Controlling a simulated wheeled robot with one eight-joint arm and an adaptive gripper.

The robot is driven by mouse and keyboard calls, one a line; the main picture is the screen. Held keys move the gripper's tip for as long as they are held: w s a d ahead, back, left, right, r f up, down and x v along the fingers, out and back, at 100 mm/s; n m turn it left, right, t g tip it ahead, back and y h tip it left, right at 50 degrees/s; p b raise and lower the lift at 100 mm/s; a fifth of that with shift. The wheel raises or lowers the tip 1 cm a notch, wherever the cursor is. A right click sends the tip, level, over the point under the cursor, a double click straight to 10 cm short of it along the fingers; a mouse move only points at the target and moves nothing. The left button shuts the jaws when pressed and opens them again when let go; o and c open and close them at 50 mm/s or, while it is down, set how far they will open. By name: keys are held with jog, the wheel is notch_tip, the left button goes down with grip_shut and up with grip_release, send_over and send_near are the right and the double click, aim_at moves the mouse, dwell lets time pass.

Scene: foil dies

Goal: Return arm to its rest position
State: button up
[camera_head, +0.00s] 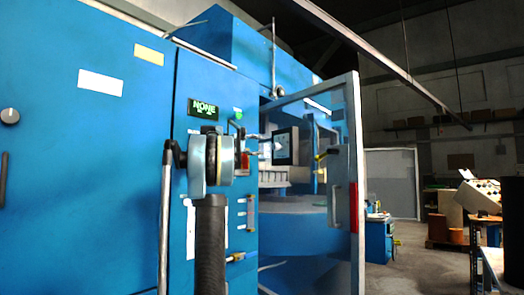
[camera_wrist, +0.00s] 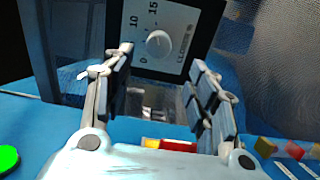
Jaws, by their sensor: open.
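My gripper (camera_wrist: 160,68) shows in the wrist view with its two fingers spread apart and nothing between them. Beyond the fingertips is a dark panel with a round white knob (camera_wrist: 159,43) and a printed scale with 0, 10 and 15. I cannot tell whether a finger touches the panel. In the head view my arm stands up in front of the blue machine (camera_head: 90,190), and the gripper is not clearly visible there. A red and yellow piece (camera_wrist: 178,146) shows low between the fingers in the wrist view.
The machine's framed door (camera_head: 357,200) stands at the right of its opening. A green button (camera_wrist: 8,158) lies at the wrist view's left edge. Boxes and a table (camera_head: 490,255) stand at the far right. Open floor (camera_head: 410,270) lies between.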

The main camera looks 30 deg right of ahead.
jog(key=shift+a, duration=0.45)
jog(key=s+a+f+y, duration=0.6)
jog(key=s+a+f, duration=0.7)
jog(key=f, duration=0.9)
jog(key=s+a+f+y, duration=0.6)
jog(key=s+a+f, duration=0.8)
jog(key=f, duration=0.8)
jog(key=s+a+f+m+y, duration=0.1)
jog(key=s+a+f+y, duration=0.4)
jog(key=s+a+f, duration=0.8)
notch_tip(320, 180, down, 9)
jog(key=shift+s+a+f+y, duration=0.2)
jog(key=shift+s+a+y, duration=0.2)
jog(key=shift+s, duration=0.2)
jog(key=shift+d, duration=0.1)
jog(key=shift+w+f, duration=0.2)
jog(key=shift+w, duration=0.3)
